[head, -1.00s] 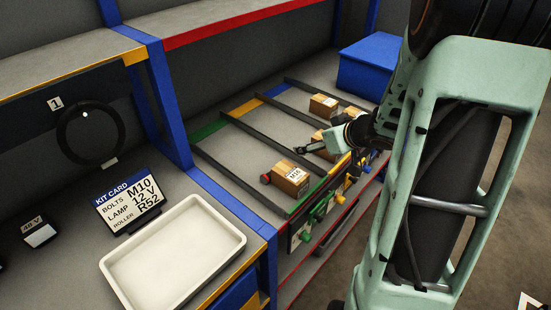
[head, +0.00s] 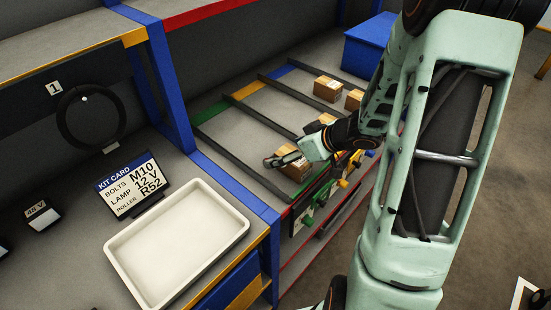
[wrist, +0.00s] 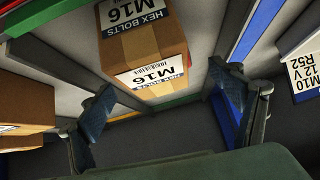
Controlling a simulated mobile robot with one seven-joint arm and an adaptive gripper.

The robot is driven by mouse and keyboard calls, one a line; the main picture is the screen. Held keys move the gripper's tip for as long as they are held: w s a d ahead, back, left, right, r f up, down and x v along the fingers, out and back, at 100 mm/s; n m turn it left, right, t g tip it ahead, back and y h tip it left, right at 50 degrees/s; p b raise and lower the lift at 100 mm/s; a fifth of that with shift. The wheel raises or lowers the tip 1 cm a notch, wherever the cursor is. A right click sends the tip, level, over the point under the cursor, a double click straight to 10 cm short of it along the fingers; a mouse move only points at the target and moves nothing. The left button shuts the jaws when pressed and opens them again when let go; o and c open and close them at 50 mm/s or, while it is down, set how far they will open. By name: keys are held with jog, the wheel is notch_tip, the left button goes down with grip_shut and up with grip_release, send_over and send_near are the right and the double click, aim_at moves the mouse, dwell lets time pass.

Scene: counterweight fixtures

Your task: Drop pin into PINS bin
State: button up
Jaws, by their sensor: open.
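My gripper (head: 284,160) is open over the near lane of the sloped rack, above a cardboard box (head: 293,164). In the wrist view the open fingers (wrist: 165,98) stand apart on either side of the box marked M16 HEX BOLTS (wrist: 142,45), and nothing shows held between them. Coloured knobs stick out along the rack's front edge: a green one (head: 308,222), a yellow one (head: 342,183) and a blue one (head: 370,153). No loose pin is clearly visible. No bin labelled PINS can be read in either view.
Dark rails (head: 243,168) divide the rack's lanes. More boxes (head: 327,89) sit farther along. A blue bin (head: 367,45) stands at the back. An empty white tray (head: 180,240) and a kit card (head: 130,185) are on the left bench. Open floor lies to the right.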

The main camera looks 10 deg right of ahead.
jog(key=shift+x, duration=1.6)
jog(key=shift+c, duration=0.7)
jog(key=shift+d, duration=0.1)
jog(key=c, duration=1.2)
jog(key=shift+c, duration=0.9)
jog(key=shift+r, duration=0.2)
